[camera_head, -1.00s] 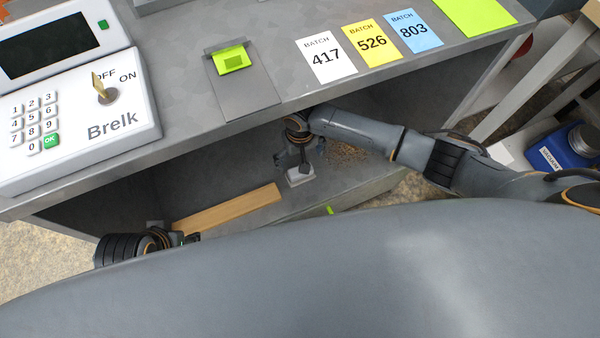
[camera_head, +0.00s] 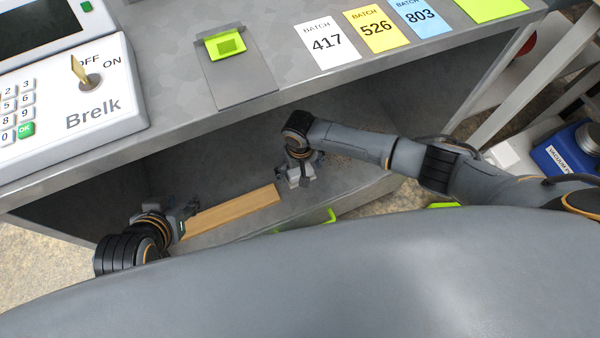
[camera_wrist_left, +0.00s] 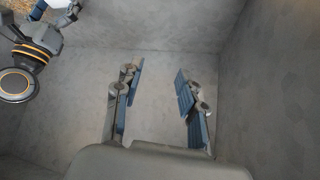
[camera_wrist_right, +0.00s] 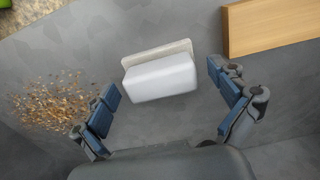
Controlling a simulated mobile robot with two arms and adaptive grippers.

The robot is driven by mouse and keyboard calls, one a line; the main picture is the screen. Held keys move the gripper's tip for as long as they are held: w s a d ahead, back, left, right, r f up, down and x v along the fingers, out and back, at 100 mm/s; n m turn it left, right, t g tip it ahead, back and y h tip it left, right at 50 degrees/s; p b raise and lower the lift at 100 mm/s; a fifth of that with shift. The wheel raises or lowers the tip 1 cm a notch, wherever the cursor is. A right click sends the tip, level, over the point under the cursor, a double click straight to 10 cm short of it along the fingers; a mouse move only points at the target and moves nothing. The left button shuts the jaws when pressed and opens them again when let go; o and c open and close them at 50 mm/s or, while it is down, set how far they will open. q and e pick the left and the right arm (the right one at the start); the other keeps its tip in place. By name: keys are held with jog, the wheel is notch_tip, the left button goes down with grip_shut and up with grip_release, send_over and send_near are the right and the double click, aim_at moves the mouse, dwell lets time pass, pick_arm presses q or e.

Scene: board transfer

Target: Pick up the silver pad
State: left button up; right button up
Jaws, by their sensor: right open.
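The silver pad, a pale grey-white block on a thin beige base (camera_wrist_right: 160,76), lies on the compartment floor in the right wrist view. My right gripper (camera_wrist_right: 168,104) is open, its blue-padded fingers on either side of the near end of the pad, with gaps between. In the head view the right gripper (camera_head: 300,172) is low inside the compartment, largely hiding the pad. My left gripper (camera_head: 188,212) is at the left end of the compartment. In the left wrist view the left gripper (camera_wrist_left: 158,98) is open and empty above bare grey floor.
A wooden board (camera_head: 235,209) lies on the floor between my grippers. Brown crumbs (camera_wrist_right: 55,103) lie beside the pad. The worktop above holds a keypad unit (camera_head: 75,100), batch cards (camera_head: 327,45) and a green-marked plate (camera_head: 223,44). Compartment walls (camera_wrist_left: 275,80) are close to the left gripper.

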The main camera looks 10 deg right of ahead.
aim_at(306, 168)
jog(key=shift+c, duration=0.4)
jog(key=c, duration=1.2)
pick_arm(q)
jog(key=shift+s, duration=0.1)
pick_arm(e)
jog(key=shift+r, duration=0.15)
notch_tip(306, 168, up, 3)
jog(key=shift+f+p, duration=0.15)
jog(key=shift+p, duration=0.55)
pick_arm(q)
jog(key=s+a+g+y+p, duration=0.1)
jog(key=s+a+g+p, duration=0.2)
jog(key=s, duration=0.4)
notch_tip(306, 168, down, 17)
jog(key=d+g+p, duration=0.1)
jog(key=g+p, duration=0.1)
jog(key=p, duration=0.2)
pick_arm(e)
jog(key=s+d+r, duration=0.4)
jog(key=s+r, duration=0.6)
jog(key=s, duration=0.3)
jog(key=shift+s+d, duration=0.15)
pick_arm(q)
jog(key=shift+r, duration=0.1)
